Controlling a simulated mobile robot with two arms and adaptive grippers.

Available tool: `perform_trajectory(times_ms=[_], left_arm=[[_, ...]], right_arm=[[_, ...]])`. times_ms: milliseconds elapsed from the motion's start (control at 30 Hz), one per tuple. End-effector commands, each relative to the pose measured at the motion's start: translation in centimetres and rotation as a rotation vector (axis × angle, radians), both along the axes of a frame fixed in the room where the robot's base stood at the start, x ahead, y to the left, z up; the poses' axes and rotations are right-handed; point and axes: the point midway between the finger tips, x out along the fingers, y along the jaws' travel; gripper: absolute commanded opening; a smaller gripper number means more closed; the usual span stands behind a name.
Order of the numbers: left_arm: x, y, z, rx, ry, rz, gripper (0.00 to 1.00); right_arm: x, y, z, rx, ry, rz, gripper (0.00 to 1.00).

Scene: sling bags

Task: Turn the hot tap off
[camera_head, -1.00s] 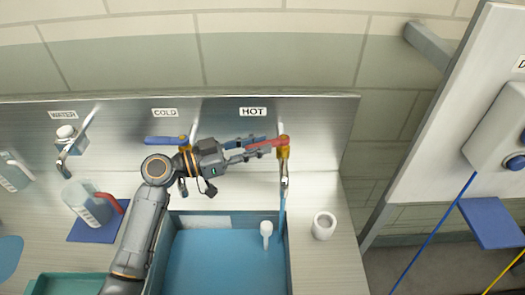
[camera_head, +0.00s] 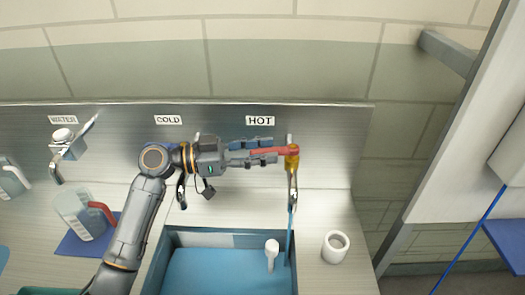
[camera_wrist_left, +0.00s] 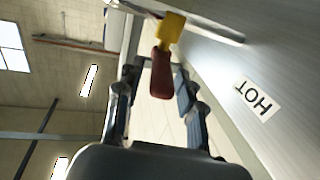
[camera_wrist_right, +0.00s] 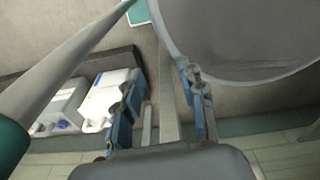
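The hot tap's red lever (camera_head: 270,152) points left from its brass valve (camera_head: 292,158), under the HOT label (camera_head: 260,121). A thin blue streak (camera_head: 290,235) shows below its spout. My left gripper (camera_head: 264,151) reaches in from the left with one finger on each side of the lever. In the left wrist view the red lever (camera_wrist_left: 160,75) lies between the parted fingers, with gaps visible on both sides. My right gripper (camera_wrist_right: 162,90) is open and empty in the right wrist view, away from the tap.
The blue sink basin (camera_head: 215,270) lies below the tap, with a white cup (camera_head: 335,246) on the counter to its right. A jug (camera_head: 80,215) on a blue mat and a WATER tap (camera_head: 65,145) are at left. The cold tap is mostly hidden behind my left arm.

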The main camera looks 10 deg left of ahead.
Motion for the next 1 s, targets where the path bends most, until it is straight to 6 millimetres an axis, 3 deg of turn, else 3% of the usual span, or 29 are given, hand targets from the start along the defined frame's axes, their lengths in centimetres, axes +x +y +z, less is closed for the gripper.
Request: perform_trajectory(times_ms=[367,800,1000], left_arm=[[0.0,0.0,0.5,0.000,-0.003,0.000,0.45],[0.0,0.0,8.1,0.002,-0.007,0.001,0.45],[0.0,0.0,9.8,0.002,-0.002,0.001,0.45]], right_arm=[[0.1,0.0,0.0,0.000,-0.001,0.000,0.40],[0.0,0.1,0.0,0.001,0.000,0.000,0.40],[0.0,0.1,0.0,0.001,0.000,0.000,0.40]])
